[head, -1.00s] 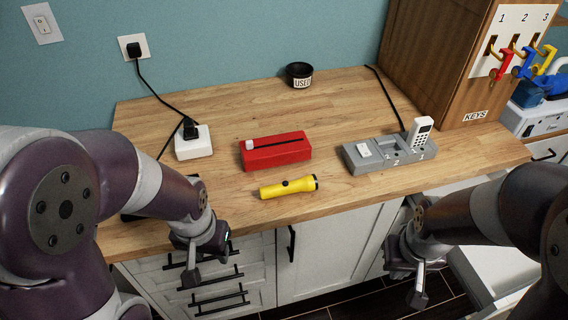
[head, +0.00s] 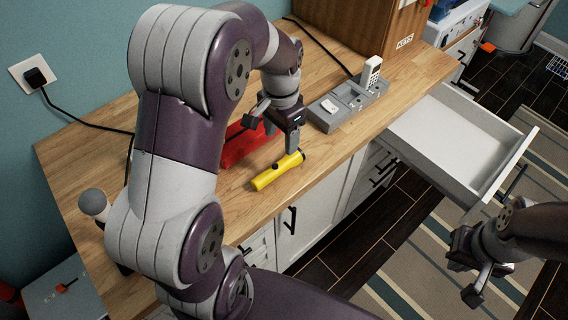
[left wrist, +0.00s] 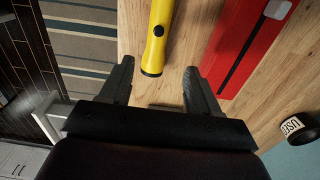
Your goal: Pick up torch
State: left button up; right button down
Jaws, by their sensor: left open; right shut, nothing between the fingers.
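The yellow torch (head: 278,171) lies on the wooden counter near its front edge. My left gripper (head: 271,137) is open and points down just above the torch. In the left wrist view the torch (left wrist: 158,28) runs in from the top, and its dark round end sits between the two open fingertips (left wrist: 158,72). The fingers are apart from the torch on both sides. My right gripper (head: 474,286) is shut and empty, off to the right over the floor.
A red box (head: 238,146) lies close behind the torch, partly hidden by my left arm. A grey charging tray (head: 338,110) with a white handset (head: 371,72) stands further right. A white drawer (head: 455,140) is pulled out beyond the counter. A black "USED" cup (left wrist: 297,128) shows in the wrist view.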

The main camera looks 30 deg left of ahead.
aim_at(282, 162)
pick_arm(q)
jog(key=f, duration=0.6)
jog(key=f+p, duration=0.1)
jog(key=f, duration=0.2)
jog(key=shift+s+d+f, duration=0.2)
jog(key=shift+s+d, duration=0.05)
jog(key=shift+s, duration=0.1)
jog(key=c, duration=1.1)
